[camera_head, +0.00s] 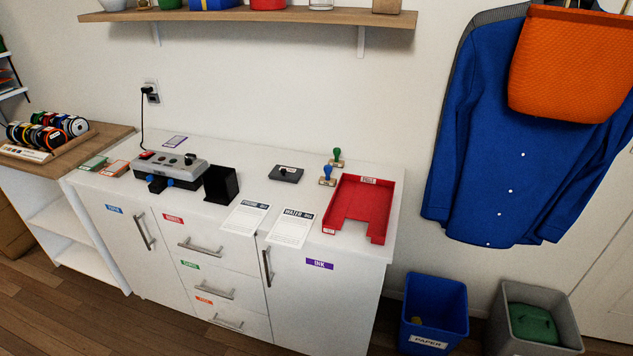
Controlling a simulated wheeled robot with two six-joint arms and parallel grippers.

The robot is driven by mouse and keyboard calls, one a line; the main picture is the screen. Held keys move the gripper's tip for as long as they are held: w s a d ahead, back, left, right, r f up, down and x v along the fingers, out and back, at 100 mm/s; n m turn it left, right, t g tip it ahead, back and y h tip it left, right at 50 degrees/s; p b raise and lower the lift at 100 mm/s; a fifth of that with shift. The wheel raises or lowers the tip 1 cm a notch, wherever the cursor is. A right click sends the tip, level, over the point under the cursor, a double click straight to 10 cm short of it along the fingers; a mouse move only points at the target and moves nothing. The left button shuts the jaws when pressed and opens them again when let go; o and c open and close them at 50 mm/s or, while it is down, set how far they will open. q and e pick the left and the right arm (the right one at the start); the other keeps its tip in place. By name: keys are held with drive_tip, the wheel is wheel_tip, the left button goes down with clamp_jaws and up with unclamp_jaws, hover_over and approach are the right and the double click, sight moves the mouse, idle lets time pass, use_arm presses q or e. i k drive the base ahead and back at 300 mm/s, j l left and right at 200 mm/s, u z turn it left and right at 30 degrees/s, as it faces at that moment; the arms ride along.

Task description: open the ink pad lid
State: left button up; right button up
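A small dark, flat box (286,174) lies on the white counter, right of the middle; it looks like the ink pad with its lid shut. A light mark shows on its top. Two stamps stand just to its right, one with a green handle (337,156) and one with a blue handle (327,175). Neither of my grippers shows in the head view.
A red tray (360,204) sits at the counter's right end. Two paper sheets (291,227) lie at the front edge. A black holder (221,184) and a grey machine (170,170) stand to the left. A wall shelf (250,15) hangs above.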

sight(289, 173)
drive_tip(key=i+j, duration=0.1)
drive_tip(key=i, duration=0.4)
drive_tip(key=i+j+z, duration=0.15)
drive_tip(key=i, duration=0.35)
